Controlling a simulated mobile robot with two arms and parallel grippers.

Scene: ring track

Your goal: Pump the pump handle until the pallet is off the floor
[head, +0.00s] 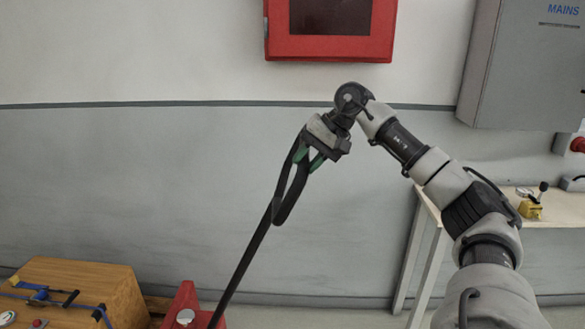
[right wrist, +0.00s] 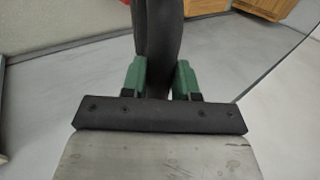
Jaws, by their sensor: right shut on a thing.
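The pump handle (head: 256,240) is a long dark bar with a loop at its top, leaning up to the right from a red pump base (head: 187,302) at the bottom of the head view. My right gripper (head: 309,157), with green fingertips, is shut on the handle's loop. In the right wrist view the dark loop (right wrist: 160,45) stands between the green fingers (right wrist: 161,78). A wooden crate (head: 82,277) stands at the lower left. The pallet under it is mostly hidden, so I cannot tell its height above the floor. My left gripper is not in view.
A red wall cabinet (head: 330,47) hangs above the gripper. A grey box marked MAINS (head: 522,75) is on the wall at right. Below it, a table (head: 560,213) carries a small yellow device (head: 530,207). The wall is close behind the handle.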

